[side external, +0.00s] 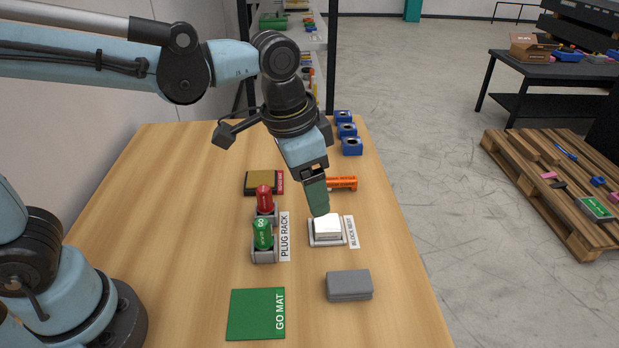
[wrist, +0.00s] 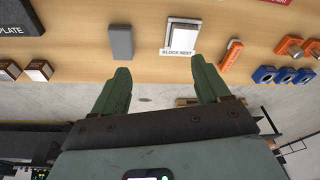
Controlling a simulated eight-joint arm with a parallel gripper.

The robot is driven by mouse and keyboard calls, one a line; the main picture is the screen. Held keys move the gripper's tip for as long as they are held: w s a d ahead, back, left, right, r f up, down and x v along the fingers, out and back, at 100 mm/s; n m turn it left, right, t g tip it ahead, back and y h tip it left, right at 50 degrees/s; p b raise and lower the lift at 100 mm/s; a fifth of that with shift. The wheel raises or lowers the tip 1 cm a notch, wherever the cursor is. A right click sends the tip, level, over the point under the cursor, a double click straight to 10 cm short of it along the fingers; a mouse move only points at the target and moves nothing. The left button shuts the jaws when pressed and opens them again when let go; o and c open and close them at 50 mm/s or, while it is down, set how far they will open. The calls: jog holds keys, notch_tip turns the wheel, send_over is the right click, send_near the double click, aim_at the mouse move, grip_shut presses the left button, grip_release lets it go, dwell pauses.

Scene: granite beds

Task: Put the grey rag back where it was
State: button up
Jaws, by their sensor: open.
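The grey rag (side external: 349,285) looks like a flat, folded grey block. It lies on the wooden table in front of the block nest, to the right of the green GO MAT (side external: 257,314). In the wrist view the rag (wrist: 121,42) lies to the left of the nest. My gripper (side external: 318,210) points down near the block nest (side external: 328,242), its tips appearing just behind the white block (side external: 327,227) in the nest. In the wrist view my gripper (wrist: 161,65) has its green fingers spread, with nothing between them.
A plug rack (side external: 265,256) holds a red plug (side external: 265,199) and a green plug (side external: 263,234). An orange piece (side external: 342,183) and several blue blocks (side external: 347,130) stand farther back. A dark plate (wrist: 20,18) and two brown-white blocks (wrist: 38,70) show at left in the wrist view.

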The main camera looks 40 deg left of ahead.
jog(key=s+a+n+t, duration=0.2)
jog(key=a+n, duration=0.1)
jog(key=a, duration=0.4)
jog(key=s+a+f+n+t+y, duration=0.1)
jog(key=s+a+n+t, duration=0.1)
jog(key=a, duration=0.5)
jog(key=shift+s+a+f+n+t, duration=0.15)
jog(key=shift+s+f+n+t, duration=0.05)
jog(key=shift+s+n+t, duration=0.25)
